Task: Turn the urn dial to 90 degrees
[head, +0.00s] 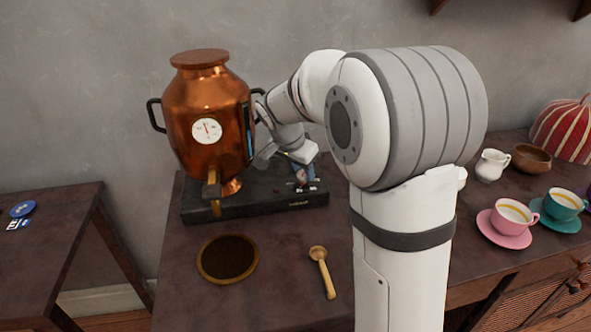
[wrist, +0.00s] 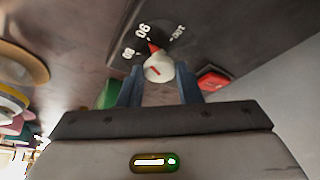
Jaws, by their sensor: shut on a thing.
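The copper urn (head: 207,120) stands on a dark base (head: 260,204) at the left of the table, with a white round gauge (head: 207,131) on its front. In the wrist view the urn dial (wrist: 158,68) is a pale knob with a red line, on a dark panel marked 80, 90 and 100. A red pointer (wrist: 153,46) beside the knob lies close to the 90 mark. My gripper (wrist: 159,84) is shut on the dial, one blue finger on each side. In the head view my gripper (head: 301,172) is at the base's right end, where the dial is hardly visible.
A red switch (wrist: 212,80) sits right of the dial in the wrist view. A round dark tray (head: 228,258) and a wooden spoon (head: 321,270) lie in front of the base. A pink cup (head: 511,217), teal cup (head: 565,203) and white jug (head: 492,165) stand at the right.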

